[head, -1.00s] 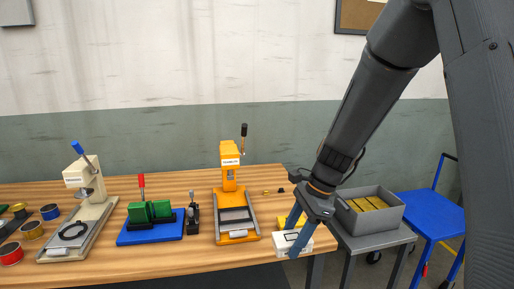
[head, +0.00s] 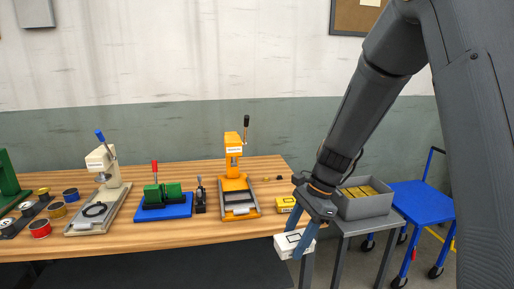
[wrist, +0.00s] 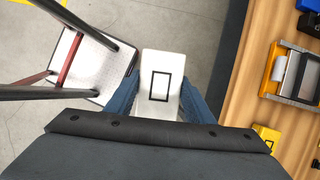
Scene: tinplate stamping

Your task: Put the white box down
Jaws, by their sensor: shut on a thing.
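The white box (head: 291,245) has a black rectangle outline on its face. My gripper (head: 303,240) is shut on it and holds it in the air off the front right edge of the wooden table (head: 215,228). In the wrist view the white box (wrist: 161,80) sits between the two blue fingers of my gripper (wrist: 158,95), with grey floor below it and the table edge to the right.
A yellow box (head: 285,204) lies at the table's right end, near the orange press (head: 235,170). A grey bin (head: 366,204) with yellow things stands on a grey stand beside the table. A blue cart (head: 420,202) stands at the right.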

